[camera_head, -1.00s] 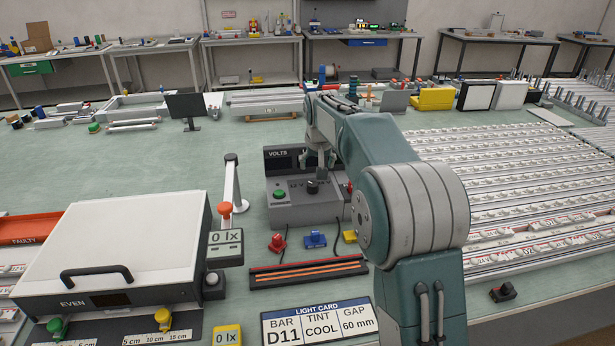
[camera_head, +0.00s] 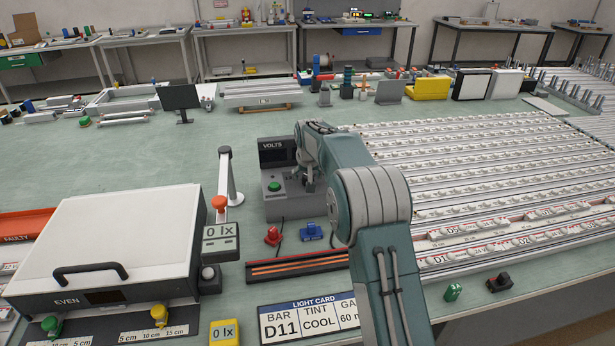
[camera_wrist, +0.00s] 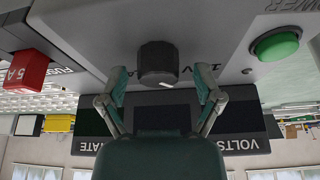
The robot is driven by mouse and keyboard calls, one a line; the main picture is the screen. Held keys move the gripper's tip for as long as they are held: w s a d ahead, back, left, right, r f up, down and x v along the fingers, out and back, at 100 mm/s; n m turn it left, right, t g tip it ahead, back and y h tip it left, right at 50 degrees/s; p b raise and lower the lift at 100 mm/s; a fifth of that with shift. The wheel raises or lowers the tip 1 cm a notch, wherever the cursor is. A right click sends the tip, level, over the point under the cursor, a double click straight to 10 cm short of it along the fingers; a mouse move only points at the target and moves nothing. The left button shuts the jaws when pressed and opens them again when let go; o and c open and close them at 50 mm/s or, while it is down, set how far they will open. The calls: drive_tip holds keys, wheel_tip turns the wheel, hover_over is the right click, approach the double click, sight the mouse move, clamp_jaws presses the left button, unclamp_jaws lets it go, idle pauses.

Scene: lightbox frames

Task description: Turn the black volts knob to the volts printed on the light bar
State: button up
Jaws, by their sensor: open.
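The black volts knob (camera_wrist: 158,62) stands on the face of the grey power supply (camera_head: 288,208). My gripper (camera_wrist: 161,82) is open in the wrist view, with one finger on each side of the knob and visible gaps. Whether a fingertip touches it I cannot tell. In the head view my gripper (camera_head: 309,172) is over the supply and hides the knob. The supply's dark VOLTS display (camera_head: 279,154) shows no readable number. The light card (camera_head: 310,316) reads bar D11, tint cool; its gap is partly covered by my arm. Light bars (camera_head: 480,245) lie in rows at right; their volts are unreadable.
A green button (camera_wrist: 275,45) and a red 5 A fuse (camera_wrist: 27,70) flank the knob. Red (camera_head: 273,236) and blue (camera_head: 311,231) plugs lie before the supply.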

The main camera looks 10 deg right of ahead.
drive_tip(key=c, duration=1.2)
drive_tip(key=shift+o, duration=0.2)
drive_tip(key=shift+f, duration=0.1)
drive_tip(key=shift+m, duration=0.3)
drive_tip(key=m+h, duration=0.1)
drive_tip(key=m, duration=0.1)
drive_tip(key=shift+f+m, duration=0.1)
drive_tip(key=shift+m, duration=0.3)
drive_tip(key=m+g+h, duration=0.1)
drive_tip(key=m, duration=0.3)
drive_tip(key=shift+f+h, duration=0.1)
drive_tip(key=shift+h, duration=0.3)
drive_tip(key=m+g, duration=0.1)
drive_tip(key=m, duration=0.3)
drive_tip(key=shift+h, duration=0.4)
drive_tip(key=shift+m+g, duration=0.8)
drive_tip(key=shift+m, duration=1.6)
